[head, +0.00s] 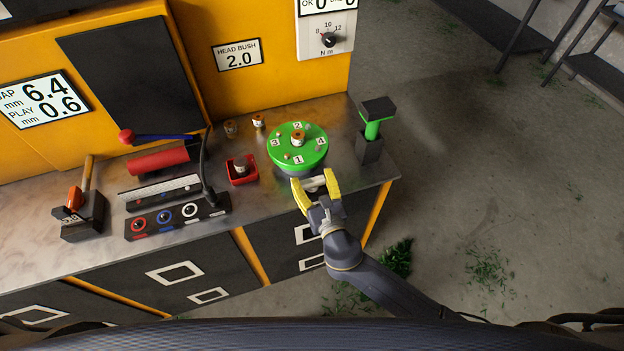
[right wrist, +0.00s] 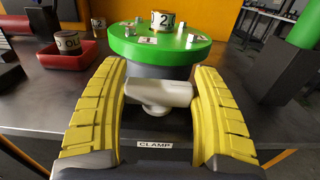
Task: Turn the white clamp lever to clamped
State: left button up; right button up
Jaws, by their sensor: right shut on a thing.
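The white clamp lever (right wrist: 160,92) sits at the front of the turntable's grey base, with its bar lying crosswise between my fingers. A "CLAMP" label (right wrist: 155,144) is on the edge below it. My right gripper (head: 316,182) has its yellow fingers shut on the lever, one at each end; the lever also shows small between them in the head view (head: 314,185). The green round turntable (head: 283,149) above it has numbered plates 1 to 4 and a brass-coloured piece (head: 298,138) in the middle. My left gripper is not in view.
A red tray (head: 242,178) holding a bush stands left of the turntable. A dark post with a green column (head: 372,130) stands right, near the bench edge.

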jog(key=shift+m+h, duration=0.3)
jog(key=shift+h, duration=0.1)
jog(key=shift+a+m+t+h, duration=0.1)
jog(key=shift+m+t+h, duration=0.3)
jog(key=shift+m+h, duration=1.25)
jog(key=shift+h, duration=0.7)
jog(key=shift+m+h, duration=0.85)
jog(key=shift+h, duration=1)
jog(key=o, duration=1.2)
jog(key=shift+d+y, duration=0.2)
jog(key=shift+y, duration=0.2)
